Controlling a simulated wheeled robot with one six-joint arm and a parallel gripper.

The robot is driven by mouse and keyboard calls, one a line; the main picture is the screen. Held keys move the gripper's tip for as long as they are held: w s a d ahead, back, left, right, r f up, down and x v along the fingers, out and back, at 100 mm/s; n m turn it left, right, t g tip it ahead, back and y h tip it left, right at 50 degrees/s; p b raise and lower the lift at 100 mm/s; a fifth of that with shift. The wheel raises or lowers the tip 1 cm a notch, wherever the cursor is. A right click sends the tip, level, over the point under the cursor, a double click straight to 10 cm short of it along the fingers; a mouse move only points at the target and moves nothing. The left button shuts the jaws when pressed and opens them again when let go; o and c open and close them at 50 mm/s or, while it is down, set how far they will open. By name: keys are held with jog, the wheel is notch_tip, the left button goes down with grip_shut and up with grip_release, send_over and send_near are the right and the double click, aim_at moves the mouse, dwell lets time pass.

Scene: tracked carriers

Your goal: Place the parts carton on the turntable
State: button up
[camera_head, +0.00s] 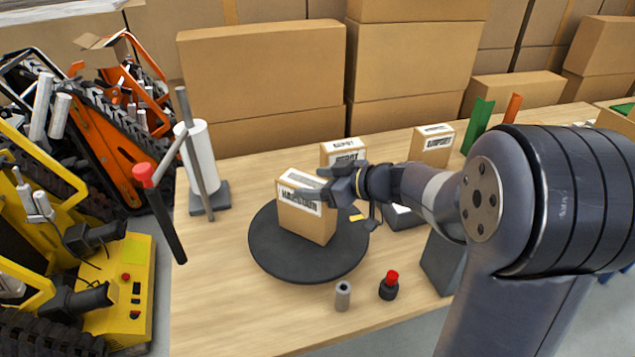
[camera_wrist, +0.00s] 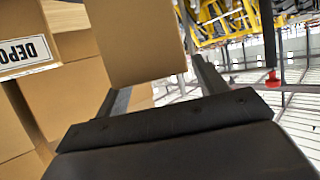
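The parts carton (camera_head: 304,224) is a tan box with a white label and printed text. It stands upright on the black round turntable (camera_head: 285,262), left of its centre. My gripper (camera_head: 318,184) is at the carton's upper right side, with its fingers close to the label and top edge. In the wrist view, the carton (camera_wrist: 135,40) fills the space ahead of my gripper (camera_wrist: 162,75). The fingers are spread apart, with a thin gap showing beside the right finger. The carton hides the tip of the left finger. Contact with the left finger cannot be seen.
Two more labelled cartons (camera_head: 343,151) (camera_head: 432,146) stand behind on the wooden table (camera_head: 215,300). A paper roll on a stand (camera_head: 201,158) is at left. A grey cylinder (camera_head: 343,296) and a red-topped button (camera_head: 389,286) stand in front. Tracked carriers (camera_head: 110,290) are at left.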

jog(key=shift+o, duration=1)
jog(key=shift+r, duration=0.1)
jog(key=shift+r+p, duration=0.15)
jog(key=shift+p, duration=0.3)
jog(key=b+v, duration=0.2)
jog(key=v, duration=1)
